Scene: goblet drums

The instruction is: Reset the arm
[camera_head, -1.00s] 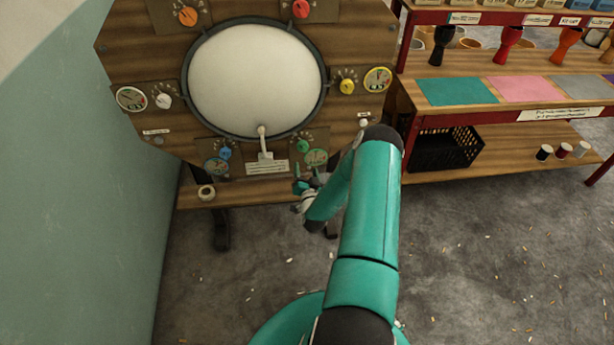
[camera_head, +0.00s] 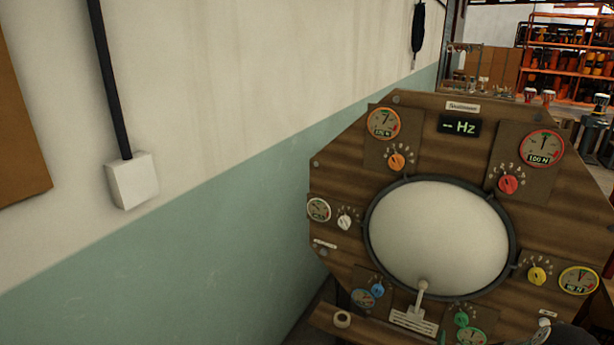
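The wooden drum tuning panel (camera_head: 345,185) stands at the lower right. It bears a round white drumhead (camera_head: 438,238) in a dark ring. Around it are an orange knob (camera_head: 397,161), a red knob (camera_head: 508,184), a white knob (camera_head: 344,222), a yellow knob (camera_head: 536,275), a blue knob (camera_head: 377,290) and a green knob (camera_head: 461,319), with dials beside them. A pale lever (camera_head: 420,298) stands at the drumhead's lower edge. The display (camera_head: 459,126) reads "– Hz".
A white and green wall (camera_head: 200,250) fills the left, with a white box (camera_head: 132,181) and dark conduit on it. A small roll (camera_head: 342,319) sits on the panel's ledge (camera_head: 370,332). Orange shelves (camera_head: 570,60) with drums stand at the back right.

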